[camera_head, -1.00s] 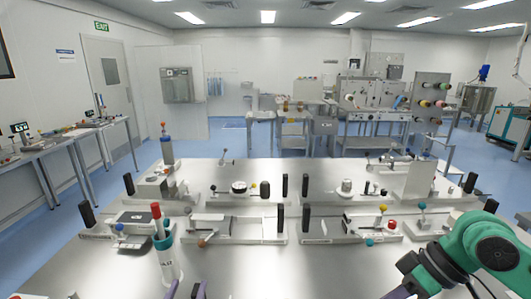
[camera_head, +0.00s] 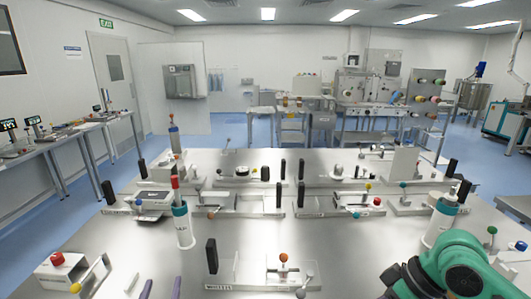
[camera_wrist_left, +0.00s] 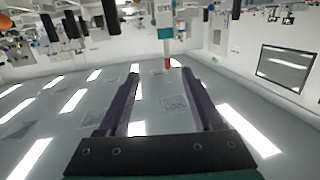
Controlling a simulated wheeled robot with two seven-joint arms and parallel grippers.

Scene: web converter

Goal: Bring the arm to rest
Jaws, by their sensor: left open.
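My left gripper (camera_head: 161,287) shows at the bottom edge of the head view as two purple fingertips, spread apart with nothing between them. It is low over the front of the steel bench (camera_head: 130,240). In the left wrist view the picture is upside down, and the same two fingers (camera_wrist_left: 160,75) stand wide apart and empty. My right arm (camera_head: 455,268) is green and bent in the lower right of the head view. Its gripper does not show.
A white bottle with a teal collar and red top (camera_head: 183,224) stands beyond the left gripper. A block with a red knob (camera_head: 58,262) is left of it. A clamp fixture (camera_head: 284,268) is to the right. Several fixtures line the bench further back.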

